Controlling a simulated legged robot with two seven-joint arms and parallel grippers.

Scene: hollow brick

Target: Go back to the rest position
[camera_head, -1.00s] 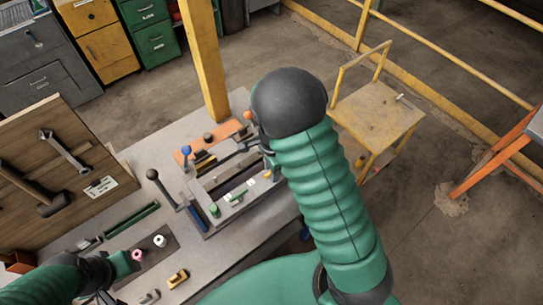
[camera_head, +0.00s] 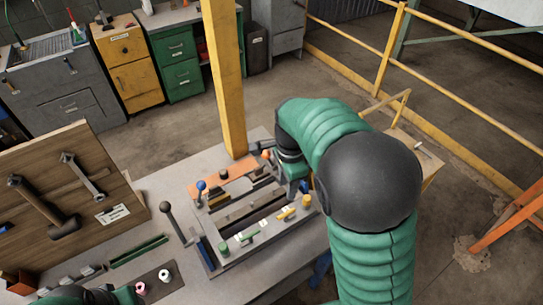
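My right arm, in a green ribbed sleeve with a black rounded elbow, rises at the right and bends over the bench. My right gripper (camera_head: 292,172) is above the far right part of the metal fixture (camera_head: 235,215). Its fingers are small and partly covered, so whether they are open or shut is unclear. My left arm, also green-sleeved, shows only at the bottom left edge. My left gripper (camera_head: 122,294) is low over the near left of the bench and mostly cut off, so its fingers cannot be read.
A wooden tool board (camera_head: 75,190) stands at left. A yellow cart (camera_head: 425,160) is partly behind my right arm.

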